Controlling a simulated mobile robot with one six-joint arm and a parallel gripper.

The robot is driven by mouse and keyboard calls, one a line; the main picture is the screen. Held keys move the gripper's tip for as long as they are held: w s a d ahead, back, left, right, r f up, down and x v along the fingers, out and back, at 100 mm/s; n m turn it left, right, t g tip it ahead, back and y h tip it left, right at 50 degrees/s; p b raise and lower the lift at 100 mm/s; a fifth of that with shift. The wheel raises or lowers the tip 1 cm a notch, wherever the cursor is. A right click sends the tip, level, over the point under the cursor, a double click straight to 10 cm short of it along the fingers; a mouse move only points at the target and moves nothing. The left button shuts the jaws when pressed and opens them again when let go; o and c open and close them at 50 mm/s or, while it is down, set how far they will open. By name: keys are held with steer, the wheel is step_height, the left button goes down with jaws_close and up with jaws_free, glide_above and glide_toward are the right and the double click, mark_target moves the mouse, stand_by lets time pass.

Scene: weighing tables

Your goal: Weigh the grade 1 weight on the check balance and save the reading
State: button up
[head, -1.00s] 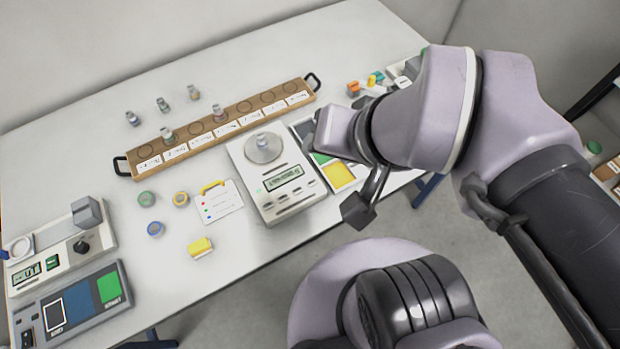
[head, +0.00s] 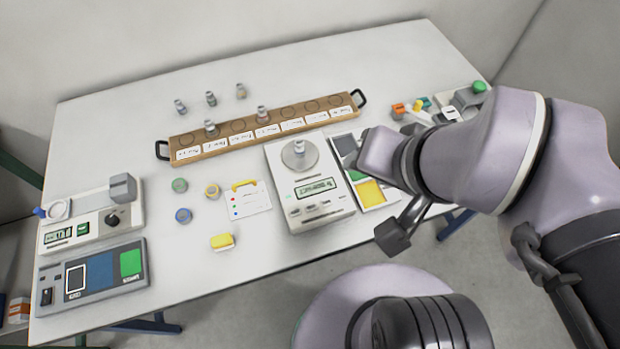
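A white balance (head: 283,190) with a round metal pan stands at the middle of the table. A small metal weight (head: 299,147) stands upright on its pan. The balance's display (head: 316,188) is lit, but I cannot read its digits. A wooden rack (head: 222,146) with labelled places lies behind it and holds two similar weights, (head: 210,128) and (head: 262,115). Several more weights (head: 211,98) stand behind the rack. The grades on the labels are too small to read. My gripper (head: 352,160) is right of the balance, over a coloured panel; its fingers are not clearly visible.
Another weighing device (head: 92,230) with a knob and a grey block stands at the left, behind a blue-and-green panel (head: 135,290). Small coloured items (head: 398,111) sit at the right.

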jaws_close()
stand_by(1.5)
